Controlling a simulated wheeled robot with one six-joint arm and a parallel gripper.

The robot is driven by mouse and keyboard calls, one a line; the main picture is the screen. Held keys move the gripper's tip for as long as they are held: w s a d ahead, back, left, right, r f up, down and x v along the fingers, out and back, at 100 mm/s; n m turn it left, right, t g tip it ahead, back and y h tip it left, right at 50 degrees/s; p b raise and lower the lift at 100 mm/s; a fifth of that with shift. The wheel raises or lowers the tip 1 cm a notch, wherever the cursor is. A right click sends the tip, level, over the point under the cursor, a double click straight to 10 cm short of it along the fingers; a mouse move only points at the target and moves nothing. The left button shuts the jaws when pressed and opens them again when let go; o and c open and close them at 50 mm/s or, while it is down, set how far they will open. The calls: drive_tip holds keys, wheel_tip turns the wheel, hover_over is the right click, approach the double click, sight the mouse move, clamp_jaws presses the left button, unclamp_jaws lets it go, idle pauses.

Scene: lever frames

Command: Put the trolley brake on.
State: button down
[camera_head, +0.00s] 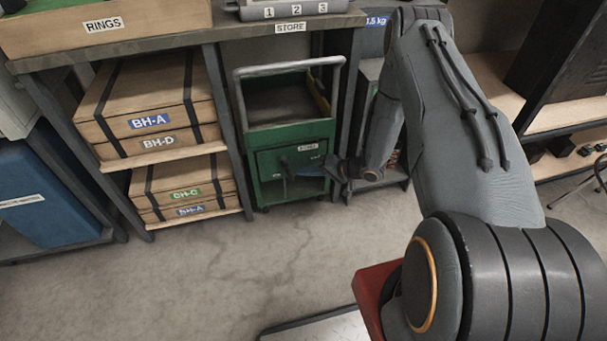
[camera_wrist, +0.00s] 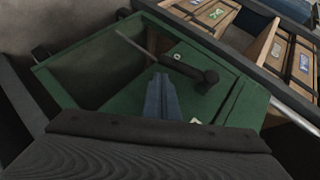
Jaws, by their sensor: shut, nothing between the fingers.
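The green trolley (camera_head: 292,140) with a grey push handle stands under the bench marked STORE. A dark lever (camera_head: 284,164) is on its front panel, left of a small white label (camera_head: 307,147). In the wrist view the lever (camera_wrist: 185,68) shows as a dark bar with a thick round end, and a thin light rod lies beside its other end. My gripper (camera_head: 302,172) is in front of the panel, just right of the lever. In the wrist view my gripper (camera_wrist: 162,82) has its fingers together, empty, close to the lever; I cannot tell whether they touch.
Wooden crates (camera_head: 150,105) sit on shelves left of the trolley. A bench leg (camera_head: 232,150) stands close to the trolley's left side. A shelf unit (camera_head: 375,165) is to its right, partly behind my arm. The concrete floor (camera_head: 250,255) in front is clear.

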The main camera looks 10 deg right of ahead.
drive_tip(key=s+d+r, duration=0.1)
drive_tip(key=s+d, duration=0.1)
drive_tip(key=d, duration=0.3)
drive_tip(key=s+d+r+p, duration=0.1)
drive_tip(key=s+d, duration=0.2)
drive_tip(key=d, duration=0.2)
drive_tip(key=shift+d+r, duration=0.35)
drive_tip(key=shift+s+d, duration=0.1)
drive_tip(key=shift+s, duration=0.05)
